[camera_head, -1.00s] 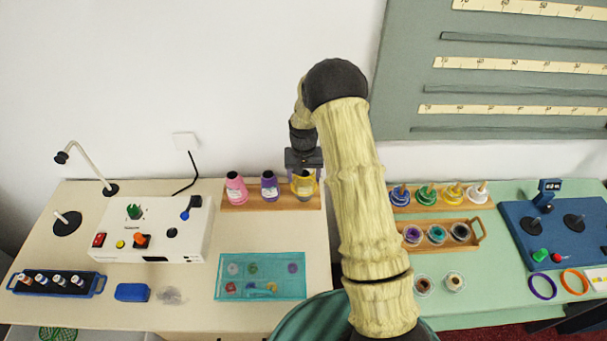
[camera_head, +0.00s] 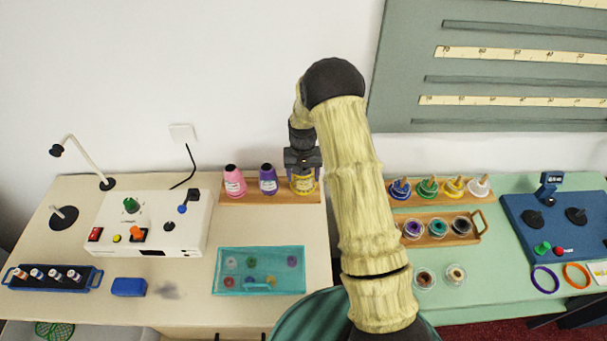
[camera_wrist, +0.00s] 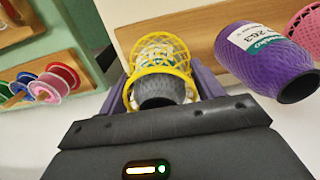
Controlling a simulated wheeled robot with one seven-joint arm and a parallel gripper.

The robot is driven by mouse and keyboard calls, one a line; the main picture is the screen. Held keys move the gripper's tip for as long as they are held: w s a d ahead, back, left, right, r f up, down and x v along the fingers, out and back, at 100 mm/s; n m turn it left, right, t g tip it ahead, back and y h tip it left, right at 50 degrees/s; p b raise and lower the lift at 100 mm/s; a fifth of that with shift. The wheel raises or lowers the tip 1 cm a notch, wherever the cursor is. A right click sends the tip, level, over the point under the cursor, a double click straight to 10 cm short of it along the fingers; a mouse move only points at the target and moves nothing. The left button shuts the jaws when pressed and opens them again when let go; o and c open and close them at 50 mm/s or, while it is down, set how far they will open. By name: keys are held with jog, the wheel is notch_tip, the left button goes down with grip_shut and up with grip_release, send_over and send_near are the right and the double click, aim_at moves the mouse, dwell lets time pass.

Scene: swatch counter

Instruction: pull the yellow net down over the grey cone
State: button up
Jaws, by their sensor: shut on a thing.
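The grey cone (camera_wrist: 160,93) stands at the right end of the wooden rack, and its dark grey end shows inside a yellow ring in the wrist view. The yellow net (camera_wrist: 165,47) is around the cone, with a white and green label showing through its mesh. It also shows below my gripper in the head view (camera_head: 303,187). My gripper (camera_wrist: 167,88) has a purple finger on each side of the yellow ring and is shut on the net. The gripper body hides part of the cone in the head view.
A purple cone (camera_head: 268,180) and a pink cone (camera_head: 235,184) stand close by on the same wooden rack (camera_head: 250,196). A teal tray (camera_head: 262,288) lies in front. The white wall is close behind. A green counter with spools lies to the right.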

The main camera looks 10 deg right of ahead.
jog(key=o, duration=1)
jog(key=shift+w, duration=0.1)
notch_tip(320, 180, up, 17)
jog(key=b, duration=0.3)
jog(key=shift+r, duration=0.2)
dwell(0.6)
jog(key=s+t, duration=0.1)
jog(key=s, duration=0.7)
jog(key=s+f+n, duration=0.1)
jog(key=s, duration=0.8)
jog(key=s+n+t, duration=0.1)
jog(key=s, duration=0.7)
jog(key=shift+s+f+t, duration=0.15)
jog(key=shift+s+t, duration=0.05)
jog(key=shift+t, duration=0.1)
